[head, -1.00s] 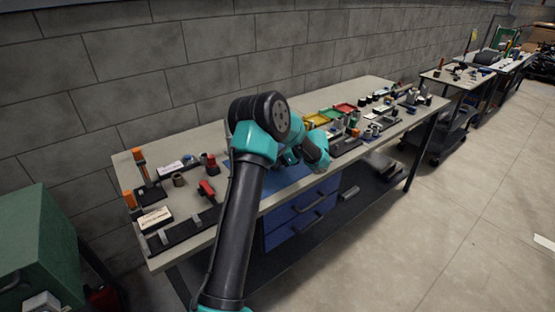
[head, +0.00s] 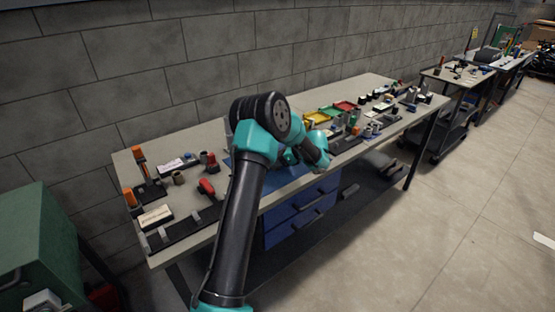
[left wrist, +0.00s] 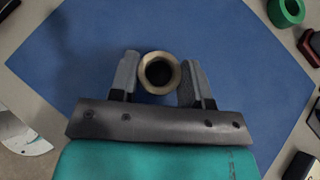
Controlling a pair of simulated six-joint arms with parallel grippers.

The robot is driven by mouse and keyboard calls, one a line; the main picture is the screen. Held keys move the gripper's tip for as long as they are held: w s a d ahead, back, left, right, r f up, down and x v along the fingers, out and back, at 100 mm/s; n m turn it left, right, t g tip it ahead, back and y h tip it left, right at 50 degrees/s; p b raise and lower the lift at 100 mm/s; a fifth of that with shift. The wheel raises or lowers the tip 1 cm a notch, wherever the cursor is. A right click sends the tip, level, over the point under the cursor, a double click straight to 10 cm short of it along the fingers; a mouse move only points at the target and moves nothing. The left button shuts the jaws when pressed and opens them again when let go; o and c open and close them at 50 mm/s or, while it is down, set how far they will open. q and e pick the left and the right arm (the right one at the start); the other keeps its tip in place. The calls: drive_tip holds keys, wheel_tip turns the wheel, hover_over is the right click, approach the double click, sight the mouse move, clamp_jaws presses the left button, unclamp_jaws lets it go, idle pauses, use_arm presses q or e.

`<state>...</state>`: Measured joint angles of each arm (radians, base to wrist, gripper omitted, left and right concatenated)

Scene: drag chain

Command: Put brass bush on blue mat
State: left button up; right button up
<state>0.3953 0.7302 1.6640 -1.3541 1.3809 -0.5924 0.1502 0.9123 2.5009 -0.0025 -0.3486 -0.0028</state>
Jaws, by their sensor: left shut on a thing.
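In the left wrist view the brass bush (left wrist: 160,88) is a short ring with a dark bore. It stands between the two fingers of my left gripper (left wrist: 160,78), which is shut on it. The blue mat (left wrist: 85,60) fills most of that view beneath the bush and fingers. I cannot tell whether the bush touches the mat. In the head view the mat (head: 286,178) shows partly behind my left arm, which hides the gripper and the bush. My right gripper is not in view.
A green ring (left wrist: 286,12) lies beyond the mat at the upper right of the left wrist view. On the bench, a red-handled tool (head: 207,187) and a dark tray (head: 185,232) lie left of the mat. Yellow (head: 316,119) and green bins stand behind on the right.

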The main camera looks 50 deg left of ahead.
use_arm(q)
drive_tip(key=o, duration=1.2)
drive_tip(key=shift+d+r, duration=0.1)
drive_tip(key=v, duration=1.7)
drive_tip(key=shift+d, duration=0.1)
